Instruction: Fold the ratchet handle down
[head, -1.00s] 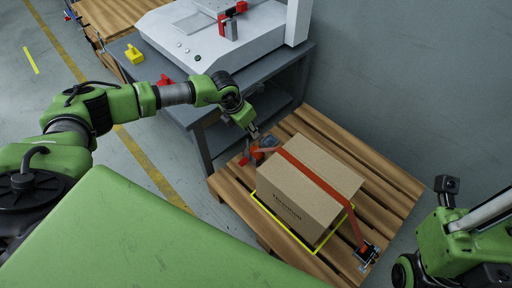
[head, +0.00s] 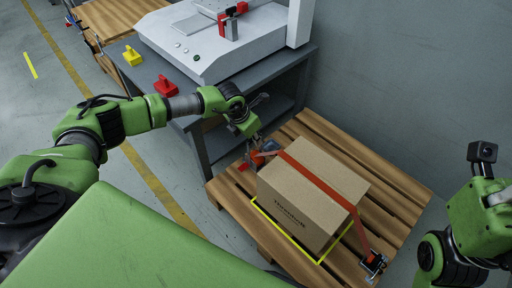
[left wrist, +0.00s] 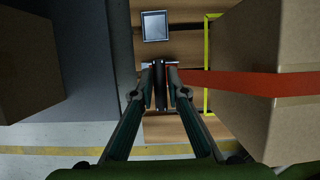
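An orange strap (head: 318,178) runs over a cardboard box (head: 300,215) on a wooden pallet. Its ratchet (head: 264,154) is at the strap's far left end, low beside the box, partly hidden by my left gripper (head: 256,141). In the left wrist view the dark ratchet handle (left wrist: 161,90) stands between the two fingertips of my left gripper (left wrist: 162,82). The fingers are drawn in close on both sides of it, and the strap (left wrist: 230,84) leads off to the right. My right arm shows at the right edge; its gripper is out of view.
The pallet (head: 390,185) stands beside a grey workbench (head: 201,146) carrying a white machine (head: 200,50), a yellow block (head: 133,56) and a red block (head: 166,85). A metal strap fitting (head: 374,265) is at the pallet's near right. A wall is behind.

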